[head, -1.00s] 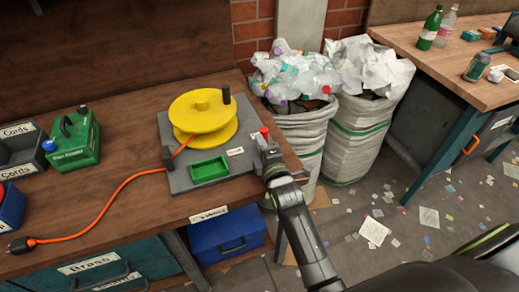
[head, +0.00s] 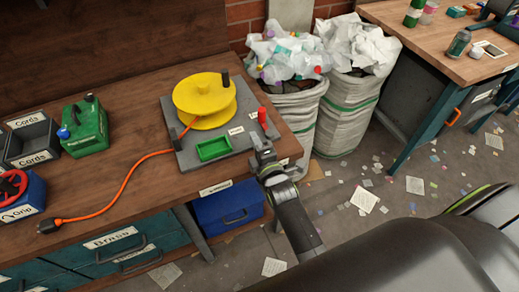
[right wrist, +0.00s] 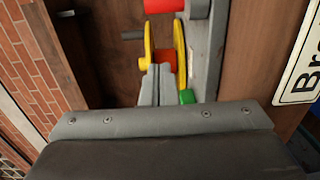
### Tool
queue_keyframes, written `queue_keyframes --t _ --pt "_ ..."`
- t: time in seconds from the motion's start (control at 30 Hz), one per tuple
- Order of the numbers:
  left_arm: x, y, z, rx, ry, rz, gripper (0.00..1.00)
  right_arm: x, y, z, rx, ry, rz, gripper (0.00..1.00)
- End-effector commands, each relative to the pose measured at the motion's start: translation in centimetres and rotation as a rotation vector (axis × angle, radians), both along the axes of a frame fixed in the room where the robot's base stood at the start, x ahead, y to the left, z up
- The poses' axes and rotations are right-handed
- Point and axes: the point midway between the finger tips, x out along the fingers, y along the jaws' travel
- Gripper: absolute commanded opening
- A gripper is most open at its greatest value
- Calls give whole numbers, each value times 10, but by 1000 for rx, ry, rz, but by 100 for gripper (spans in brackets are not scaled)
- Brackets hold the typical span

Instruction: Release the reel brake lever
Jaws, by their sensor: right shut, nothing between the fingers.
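The yellow cord reel (head: 204,98) stands on a grey base plate (head: 183,155) on the bench, with a dark crank knob on its rim. The red-handled brake lever (head: 263,118) stands roughly upright at the plate's right edge. My right gripper (head: 259,140) is just in front of and below the red handle, fingers shut and empty; I cannot tell whether it touches the lever. In the right wrist view the shut fingers (right wrist: 156,84) point toward the yellow reel (right wrist: 180,55), and a red cylinder (right wrist: 160,5) shows at the top edge. My left gripper is not in view.
An orange cord (head: 120,188) runs from the reel to a dark plug. A green tray (head: 214,147) sits on the plate. A green can (head: 84,127), cord bins and a blue box with a red reel stand at left. Stuffed sacks (head: 345,120) stand behind the bench's right end.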

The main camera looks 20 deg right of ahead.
Motion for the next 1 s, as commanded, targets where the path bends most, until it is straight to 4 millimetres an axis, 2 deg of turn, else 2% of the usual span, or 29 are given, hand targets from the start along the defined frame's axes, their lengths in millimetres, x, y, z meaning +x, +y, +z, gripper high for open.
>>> queue_keyframes --t 0.03,0.1,0.4,0.6,0.87,1.0 --pt "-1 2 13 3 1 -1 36 -5 1 6 0 3 0 0" --pt "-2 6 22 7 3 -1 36 -11 2 6 1 3 -1 0" --pt "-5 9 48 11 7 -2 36 -45 8 3 1 3 -1 0" --pt "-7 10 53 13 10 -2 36 -58 10 1 2 1 -1 0" --pt "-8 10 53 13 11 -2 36 -59 10 0 2 1 0 0" --pt "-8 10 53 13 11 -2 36 -62 1 -2 45 38 -16 0"
